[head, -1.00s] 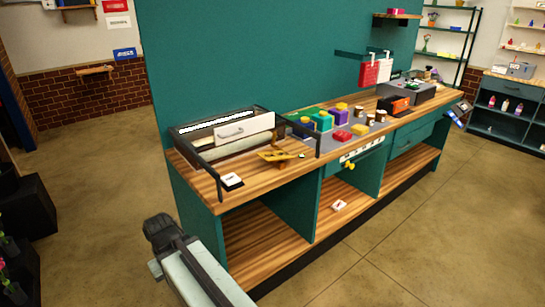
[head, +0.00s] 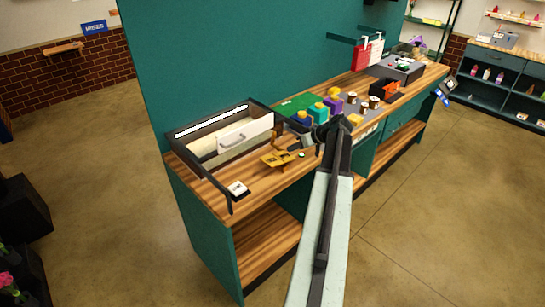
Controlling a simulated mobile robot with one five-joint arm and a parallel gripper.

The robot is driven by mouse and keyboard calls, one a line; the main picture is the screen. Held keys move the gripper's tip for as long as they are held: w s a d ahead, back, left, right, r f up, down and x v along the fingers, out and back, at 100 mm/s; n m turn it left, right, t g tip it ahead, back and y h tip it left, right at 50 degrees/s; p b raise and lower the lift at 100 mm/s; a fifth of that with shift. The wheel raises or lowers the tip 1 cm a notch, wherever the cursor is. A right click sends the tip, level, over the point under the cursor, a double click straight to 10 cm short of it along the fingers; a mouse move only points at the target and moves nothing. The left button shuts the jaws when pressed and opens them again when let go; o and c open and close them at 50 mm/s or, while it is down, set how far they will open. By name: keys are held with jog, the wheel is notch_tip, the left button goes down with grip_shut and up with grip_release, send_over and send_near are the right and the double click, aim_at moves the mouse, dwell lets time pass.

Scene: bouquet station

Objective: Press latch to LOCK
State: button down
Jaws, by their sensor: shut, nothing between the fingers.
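A gold-yellow latch-like piece (head: 279,158) lies on the wooden bench top in front of the drawer box; I cannot read any LOCK mark on it. The open-topped dark-framed box (head: 180,150) behind it has a pale drawer front with a metal handle (head: 233,142).
A small white square plate (head: 238,188) lies at the bench's near left corner. Blue, teal and purple blocks (head: 318,112) stand right of the box. Several brown-and-white cups (head: 363,106) and an orange-black box (head: 386,90) stand farther right. The floor (head: 430,220) is clear.

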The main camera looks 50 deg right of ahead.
jog(key=b, duration=0.7)
send_over(271, 165)
jog(key=s+d, duration=0.1)
jog(key=s, duration=0.2)
notch_tip(271, 165, down, 8)
jog(key=f+b, duration=0.2)
jog(key=b, duration=0.1)
jog(key=shift+w+a, duration=0.1)
jog(key=shift+a, duration=0.1)
jog(key=shift+a+f+b, duration=0.2)
jog(key=shift+f+b, duration=0.2)
jog(key=shift+f, duration=0.1)
